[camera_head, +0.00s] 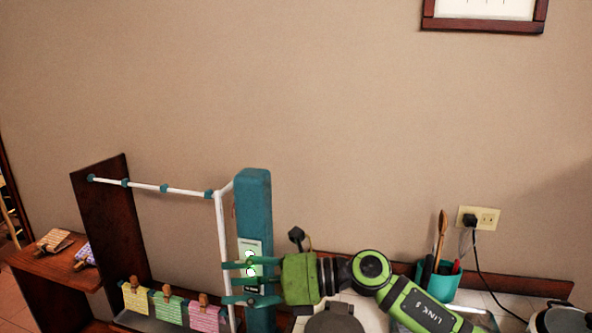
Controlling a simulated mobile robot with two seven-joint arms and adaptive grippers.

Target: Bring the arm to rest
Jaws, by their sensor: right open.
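My right arm (371,271), green and black with "LINK 5" lettering, comes in from the lower right. The fingers lie across the front of a teal post (253,205) and partly cover a pale panel (241,247) with bright round spots. I cannot tell whether the fingers touch the post or panel. My left gripper is not in view.
A white rail (145,187) joins the post to a dark wood board (110,220). Yellow, green and pink cloths (169,307) with clips hang below. A teal cup of tools (440,283) and a plugged-in outlet (478,218) are at right.

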